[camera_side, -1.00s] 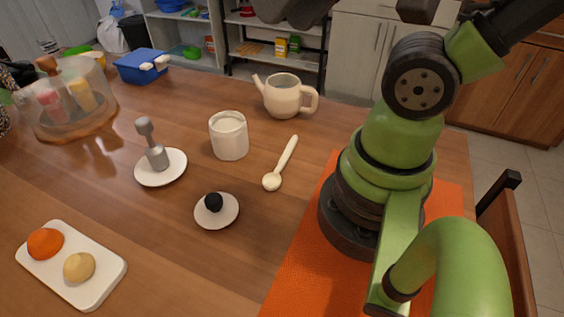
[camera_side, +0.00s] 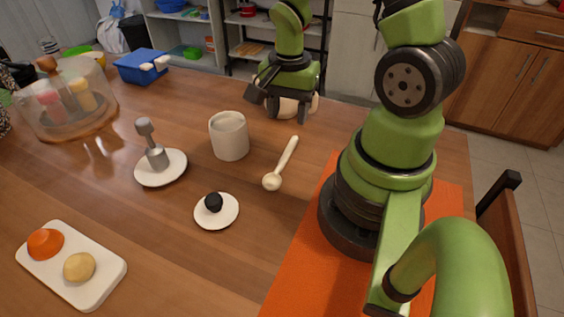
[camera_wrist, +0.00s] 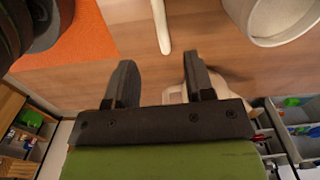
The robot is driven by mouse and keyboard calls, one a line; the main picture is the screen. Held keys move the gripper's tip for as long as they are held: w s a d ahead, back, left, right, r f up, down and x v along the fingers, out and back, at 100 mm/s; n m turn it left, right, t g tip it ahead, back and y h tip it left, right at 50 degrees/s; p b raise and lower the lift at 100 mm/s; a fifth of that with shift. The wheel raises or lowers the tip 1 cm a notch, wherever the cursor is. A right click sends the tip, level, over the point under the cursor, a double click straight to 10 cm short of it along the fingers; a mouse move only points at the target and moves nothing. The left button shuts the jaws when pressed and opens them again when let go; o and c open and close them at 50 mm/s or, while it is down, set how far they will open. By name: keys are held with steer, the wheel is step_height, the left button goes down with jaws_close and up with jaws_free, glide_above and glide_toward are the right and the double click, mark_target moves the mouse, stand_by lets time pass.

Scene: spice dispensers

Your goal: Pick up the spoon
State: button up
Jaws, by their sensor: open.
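The cream spoon (camera_side: 282,161) lies on the wooden table in the side view, between the white cup and the orange mat, its bowl end toward the front. In the wrist view only part of the spoon's handle (camera_wrist: 161,27) shows at the top, beyond my fingertips. My gripper (camera_side: 270,116) is open and empty, pointing down at the back of the table, above and in front of the teapot. In the wrist view the two dark fingers of my gripper (camera_wrist: 158,72) are spread apart, with bare table between their tips.
The teapot (camera_side: 289,108) is mostly hidden behind my gripper. The white cup (camera_side: 229,136) stands left of the spoon. A saucer (camera_side: 229,219) with a dark ball and a plate (camera_side: 177,174) with a grey tool lie farther left. The orange mat (camera_side: 293,286) is at right.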

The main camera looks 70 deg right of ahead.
glide_above(286, 153)
steer(key=f, duration=0.4)
steer(key=shift+s+d+f, duration=0.1)
steer(key=shift+d+f, duration=0.15)
steer(key=shift+d, duration=0.05)
steer(key=shift+a+f, duration=0.15)
steer(key=shift+f, duration=1.2)
steer(key=shift+a+f, duration=0.15)
steer(key=shift+f, duration=1.2)
jaws_close()
